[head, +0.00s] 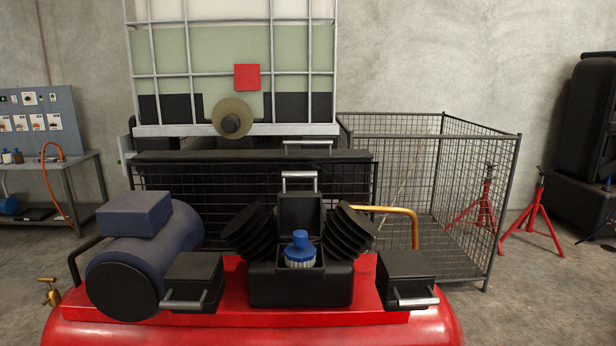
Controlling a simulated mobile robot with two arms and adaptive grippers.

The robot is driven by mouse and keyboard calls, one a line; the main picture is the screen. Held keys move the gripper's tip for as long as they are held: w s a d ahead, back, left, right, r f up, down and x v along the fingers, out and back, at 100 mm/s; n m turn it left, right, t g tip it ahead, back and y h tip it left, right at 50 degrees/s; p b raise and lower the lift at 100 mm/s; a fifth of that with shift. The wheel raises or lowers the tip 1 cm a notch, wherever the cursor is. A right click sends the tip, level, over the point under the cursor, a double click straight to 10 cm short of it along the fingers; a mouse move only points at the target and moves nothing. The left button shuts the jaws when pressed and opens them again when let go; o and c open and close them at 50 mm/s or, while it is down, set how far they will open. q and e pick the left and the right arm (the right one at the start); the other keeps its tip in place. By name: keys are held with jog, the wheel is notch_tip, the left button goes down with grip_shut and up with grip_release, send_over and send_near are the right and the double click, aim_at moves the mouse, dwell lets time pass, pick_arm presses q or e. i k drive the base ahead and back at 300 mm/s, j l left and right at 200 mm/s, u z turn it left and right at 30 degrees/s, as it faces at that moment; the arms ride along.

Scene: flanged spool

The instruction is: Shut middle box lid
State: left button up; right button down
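The middle box (300,290) is black and sits on the red compressor, between two smaller black boxes. Its lid (300,212) stands upright at the back edge, so the box is open. A silver handle (299,175) is at the lid's top edge. Inside the box is a white, ribbed item with a blue top (300,241), sticking up above the rim. The left box (192,275) and the right box (406,272) have their lids down, with silver handles at the front. Neither of my grippers is in view.
Black ribbed cylinders (250,232) flank the middle lid closely. A dark blue motor (140,265) lies at left on the red compressor (225,328). An orange pipe (398,211) curves at right. A wire cage (430,180) and a caged tank (225,55) stand behind.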

aim_at(296, 210)
jog(key=i+l+u, duration=0.15)
jog(key=l+u, duration=0.2)
jog(key=l, duration=0.15)
jog(key=l+u, duration=0.4)
jog(key=i+l, duration=0.05)
